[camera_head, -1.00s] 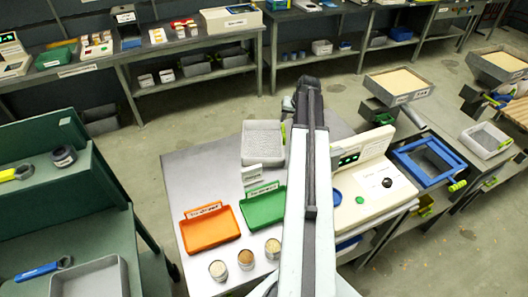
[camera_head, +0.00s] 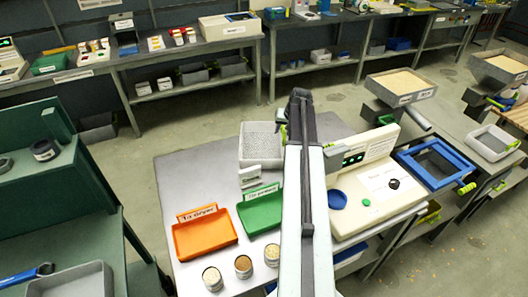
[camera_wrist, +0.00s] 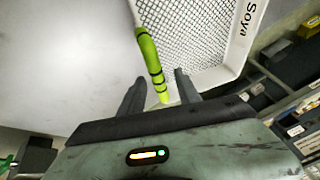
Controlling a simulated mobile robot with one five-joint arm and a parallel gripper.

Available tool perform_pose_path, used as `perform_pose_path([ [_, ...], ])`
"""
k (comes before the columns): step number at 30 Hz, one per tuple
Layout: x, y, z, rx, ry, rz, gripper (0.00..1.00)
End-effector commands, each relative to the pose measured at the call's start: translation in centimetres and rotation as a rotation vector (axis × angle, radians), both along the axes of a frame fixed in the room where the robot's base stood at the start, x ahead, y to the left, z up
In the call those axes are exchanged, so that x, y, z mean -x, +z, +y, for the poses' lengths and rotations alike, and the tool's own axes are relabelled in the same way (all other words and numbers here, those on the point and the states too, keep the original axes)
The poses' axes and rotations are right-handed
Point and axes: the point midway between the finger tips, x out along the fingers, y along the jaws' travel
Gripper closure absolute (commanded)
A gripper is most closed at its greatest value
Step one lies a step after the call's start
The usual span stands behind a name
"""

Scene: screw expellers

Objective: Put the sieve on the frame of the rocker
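A sieve with a white rim, a grey mesh floor and a bright green handle lies on the grey table; its mesh (camera_head: 262,141) shows left of my arm in the head view. In the wrist view the sieve's mesh (camera_wrist: 187,30) is at the top, with "Soya" on its rim. My gripper (camera_wrist: 159,77) is open, with the sieve's green handle between its two fingers; gaps show beside the handle. The gripper is hidden behind my arm in the head view. A blue rectangular frame (camera_head: 434,163) with dark mesh inside and a green handle stands at the right; I cannot tell whether it belongs to the rocker.
Orange (camera_head: 205,236) and green (camera_head: 262,209) trays and several small cups stand in front of the sieve. A beige control box (camera_head: 369,187) stands right of my arm. Another white sieve (camera_head: 491,143) lies farther right. Green shelving (camera_head: 55,215) is at the left.

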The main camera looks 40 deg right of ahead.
Motion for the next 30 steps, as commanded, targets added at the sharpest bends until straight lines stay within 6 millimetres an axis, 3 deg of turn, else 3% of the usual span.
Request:
perform_pose_path([
  [6, -0.08, -0.15, -0.05, 0.000, 0.000, 0.000, 0.60],
  [10, -0.06, -0.13, -0.07, 0.000, -0.001, 0.001, 0.96],
  [11, -0.05, -0.13, -0.07, 0.000, -0.001, 0.001, 1.00],
  [30, 0.00, -0.14, -0.12, 0.001, -0.001, 0.000, 1.00],
])
